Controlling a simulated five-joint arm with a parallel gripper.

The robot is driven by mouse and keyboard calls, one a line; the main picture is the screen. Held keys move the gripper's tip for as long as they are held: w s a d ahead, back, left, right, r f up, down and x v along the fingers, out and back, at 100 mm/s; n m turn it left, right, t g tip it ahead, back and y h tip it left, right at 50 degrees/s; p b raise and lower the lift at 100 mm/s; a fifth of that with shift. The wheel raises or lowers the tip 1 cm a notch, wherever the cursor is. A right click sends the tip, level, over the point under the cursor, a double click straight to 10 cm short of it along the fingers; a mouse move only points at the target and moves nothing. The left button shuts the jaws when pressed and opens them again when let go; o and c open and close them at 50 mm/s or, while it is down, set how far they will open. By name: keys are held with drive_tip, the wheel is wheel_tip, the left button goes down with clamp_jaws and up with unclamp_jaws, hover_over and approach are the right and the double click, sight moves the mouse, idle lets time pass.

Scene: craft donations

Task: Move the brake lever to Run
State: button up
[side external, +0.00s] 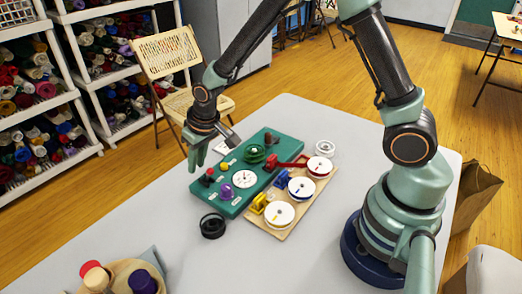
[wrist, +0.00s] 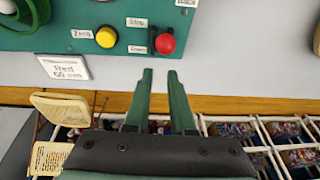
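The brake lever has a round red knob (wrist: 166,43) on the green panel (wrist: 90,37). In the wrist view it stands right of a "Stop" label (wrist: 137,22) and a lower label that seems to read "Run" (wrist: 137,50). The knob is nearer the lower label's level; its exact tilt I cannot tell. In the side view the knob (side external: 209,171) is at the panel's left end. My gripper (wrist: 160,72) is open and empty, its two green fingers slightly apart, short of the knob. In the side view my gripper (side external: 196,163) hangs just left of the panel.
A yellow "Zero" button (wrist: 106,37) is left of the lever. A card reading "Red 60 cm" (wrist: 63,67) lies by the panel. A wooden board (side external: 298,214) with several white-topped spools and a black ring (side external: 212,226) are beside the panel.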

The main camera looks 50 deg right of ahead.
drive_tip(key=shift+r, duration=0.15)
wheel_tip(320, 180, up, 7)
idle(0.7)
drive_tip(key=shift+r, duration=0.1)
drive_tip(key=s+d+r+t, duration=0.1)
drive_tip(key=s+d+r, duration=0.3)
drive_tip(key=s+r, duration=0.2)
drive_tip(key=s+d+r+t, duration=0.1)
drive_tip(key=s+d+r, duration=0.4)
drive_tip(key=s, duration=0.5)
drive_tip(key=shift+s+r+h, duration=0.2)
drive_tip(key=shift+r+h, duration=0.2)
drive_tip(key=shift+d, duration=0.1)
drive_tip(key=shift+c, duration=0.3)
